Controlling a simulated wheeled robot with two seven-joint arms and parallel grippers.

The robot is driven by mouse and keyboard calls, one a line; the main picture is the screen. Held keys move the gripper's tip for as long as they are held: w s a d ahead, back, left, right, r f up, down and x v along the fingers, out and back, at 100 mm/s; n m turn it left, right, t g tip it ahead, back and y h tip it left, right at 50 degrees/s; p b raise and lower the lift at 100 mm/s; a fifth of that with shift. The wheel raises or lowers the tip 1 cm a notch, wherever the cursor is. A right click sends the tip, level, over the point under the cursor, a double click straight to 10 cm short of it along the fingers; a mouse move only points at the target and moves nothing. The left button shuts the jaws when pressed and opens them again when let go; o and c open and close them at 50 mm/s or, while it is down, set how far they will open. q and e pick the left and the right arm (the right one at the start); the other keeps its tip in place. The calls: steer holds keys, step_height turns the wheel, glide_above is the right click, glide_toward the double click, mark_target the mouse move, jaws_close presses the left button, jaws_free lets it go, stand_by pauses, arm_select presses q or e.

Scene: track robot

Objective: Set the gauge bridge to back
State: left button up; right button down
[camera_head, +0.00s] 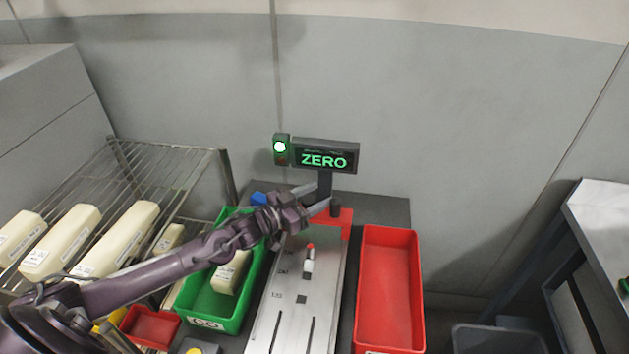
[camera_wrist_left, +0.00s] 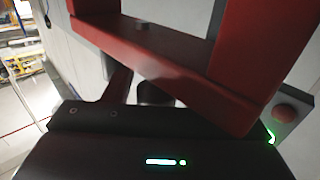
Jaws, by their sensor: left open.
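The red gauge bridge (camera_head: 346,217) stands at the far end of the pale metal plate (camera_head: 272,312), below the display; my left arm partly covers it. A dark knob (camera_head: 336,207) shows at it. My left gripper (camera_head: 321,198) is open, with its fingers close to the knob. I cannot tell whether they touch it. In the left wrist view a red frame (camera_wrist_left: 180,68), apparently the bridge, fills the upper part, and a dark round part (camera_wrist_left: 155,93) shows behind it. My right gripper is not in view.
A display (camera_head: 324,155) reading ZERO, with a green lamp (camera_head: 280,147), stands behind the plate. A small red-tipped piece (camera_head: 309,259) is on the plate. A green bin (camera_head: 216,310) is to the left, an empty red bin (camera_head: 390,290) to the right. A wire rack (camera_head: 150,165) holds pale blocks.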

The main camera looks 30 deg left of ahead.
arm_select(q)
step_height(320, 180, up, 20)
steer(key=b, duration=0.2)
steer(key=shift+w+f, duration=0.1)
steer(key=shift+f, duration=0.1)
stand_by(0.4)
